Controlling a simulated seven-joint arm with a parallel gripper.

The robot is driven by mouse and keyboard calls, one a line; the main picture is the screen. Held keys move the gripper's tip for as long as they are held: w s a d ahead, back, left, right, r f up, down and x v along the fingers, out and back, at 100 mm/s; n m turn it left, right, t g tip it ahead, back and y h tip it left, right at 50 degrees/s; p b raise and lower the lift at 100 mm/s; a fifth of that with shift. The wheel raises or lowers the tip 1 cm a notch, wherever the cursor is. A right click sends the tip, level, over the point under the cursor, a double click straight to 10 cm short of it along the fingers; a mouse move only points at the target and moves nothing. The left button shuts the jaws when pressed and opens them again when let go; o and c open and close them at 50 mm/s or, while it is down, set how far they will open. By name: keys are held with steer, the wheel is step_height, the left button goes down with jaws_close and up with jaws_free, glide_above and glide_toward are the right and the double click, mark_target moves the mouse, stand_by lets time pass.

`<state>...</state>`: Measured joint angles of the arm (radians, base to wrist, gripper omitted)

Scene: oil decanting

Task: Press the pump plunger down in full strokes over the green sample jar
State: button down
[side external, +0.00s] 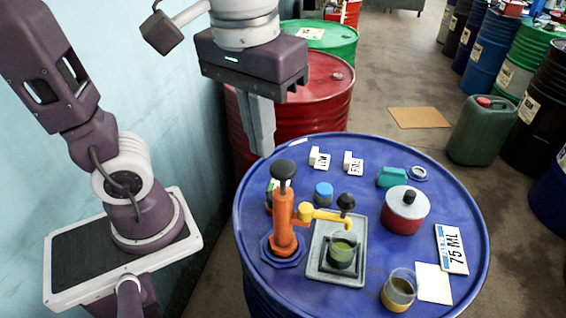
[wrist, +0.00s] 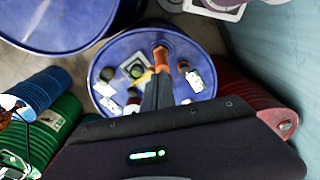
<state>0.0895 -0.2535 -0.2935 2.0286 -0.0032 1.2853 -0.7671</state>
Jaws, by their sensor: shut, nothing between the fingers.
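The orange hand pump (side external: 283,222) stands upright on the blue drum top, with a black plunger knob (side external: 284,169) raised on its rod. Its yellow spout (side external: 322,214) reaches right, ending near a black ball (side external: 346,201). The green sample jar (side external: 342,251) stands below the spout end on a grey tray (side external: 325,273). My gripper (side external: 264,153) is shut and empty, pointing down, slightly above and left of the knob in the side view, apart from it. In the wrist view, my gripper (wrist: 160,78) overlaps the pump (wrist: 161,56), hiding part of it.
The blue drum top (side external: 420,275) also holds a red pot with a grey lid (side external: 404,210), an amber glass (side external: 399,290), a "75 ML" card (side external: 452,248), a blue-capped container (side external: 323,193) and a teal item (side external: 391,177). A red drum (side external: 310,95) stands behind.

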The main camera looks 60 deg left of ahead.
mark_target(281, 167)
steer(key=shift+w, duration=0.1)
stand_by(0.4)
steer(key=w+r, duration=0.1)
steer(key=w+a+r, duration=0.1)
steer(key=shift+w+a+r, duration=0.1)
steer(key=shift+w+r, duration=0.05)
steer(key=shift+w, duration=0.2)
steer(key=shift+w+a+f, duration=0.1)
steer(key=shift+w+f, duration=0.05)
steer(key=shift+f, duration=1.6)
steer(key=shift+w+a+f, duration=0.1)
steer(key=shift+w+f, duration=0.05)
steer(key=shift+f, duration=1.6)
steer(key=shift+f, duration=0.1)
